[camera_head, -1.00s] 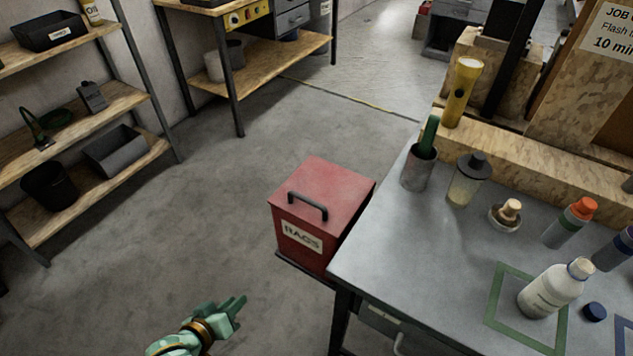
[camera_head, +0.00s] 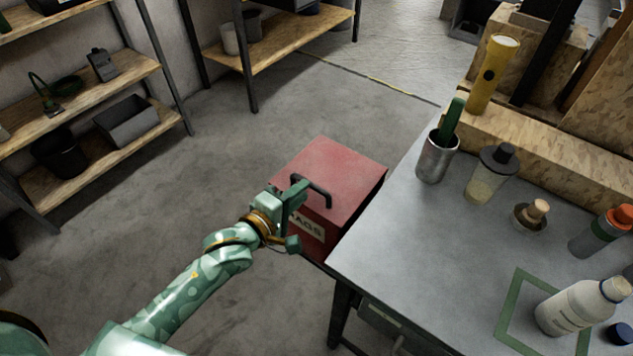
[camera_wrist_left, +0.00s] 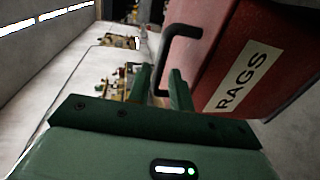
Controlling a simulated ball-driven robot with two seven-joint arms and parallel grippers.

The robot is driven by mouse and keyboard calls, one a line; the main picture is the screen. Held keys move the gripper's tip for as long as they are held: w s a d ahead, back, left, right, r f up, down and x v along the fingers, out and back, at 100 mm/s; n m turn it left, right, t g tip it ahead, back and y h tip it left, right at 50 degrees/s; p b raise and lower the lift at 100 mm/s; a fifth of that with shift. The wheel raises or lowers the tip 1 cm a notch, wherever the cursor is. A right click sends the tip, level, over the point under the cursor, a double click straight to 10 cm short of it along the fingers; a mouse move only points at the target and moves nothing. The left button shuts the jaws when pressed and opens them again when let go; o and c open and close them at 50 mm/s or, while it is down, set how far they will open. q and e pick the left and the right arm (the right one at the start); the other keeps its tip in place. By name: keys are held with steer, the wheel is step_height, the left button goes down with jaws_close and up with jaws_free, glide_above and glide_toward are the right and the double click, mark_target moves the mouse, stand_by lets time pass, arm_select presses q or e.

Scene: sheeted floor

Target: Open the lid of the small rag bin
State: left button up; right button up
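The small rag bin (camera_head: 345,172) is a red box with a closed lid, a black bar handle (camera_head: 316,193) on top and a RAGS label on its front. It stands beside the grey workbench. My left gripper (camera_head: 298,217) is at the bin's front left, close to the handle, and partly covers the label. In the left wrist view, its two green fingers (camera_wrist_left: 158,88) are apart with a gap between them. The handle (camera_wrist_left: 178,45) shows just beyond the fingertips, and the RAGS label (camera_wrist_left: 243,75) is to the right. My right gripper is not in view.
The workbench (camera_head: 400,255) is right of the bin, holding a metal cup (camera_head: 437,158), a lidded jar (camera_head: 490,175), a yellow flashlight (camera_head: 492,75) and a white bottle (camera_head: 582,306). Wooden shelves (camera_head: 90,90) stand at the left. The floor (camera_head: 190,190) between is clear.

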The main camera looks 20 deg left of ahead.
mark_target(312, 184)
arm_select(q)
steer(key=b+x, duration=0.1)
steer(key=x, duration=0.4)
steer(key=shift+f, duration=0.15)
steer(key=shift+w+d+b, duration=0.2)
steer(key=shift+w+b, duration=0.15)
steer(key=shift+w, duration=0.25)
jaws_close()
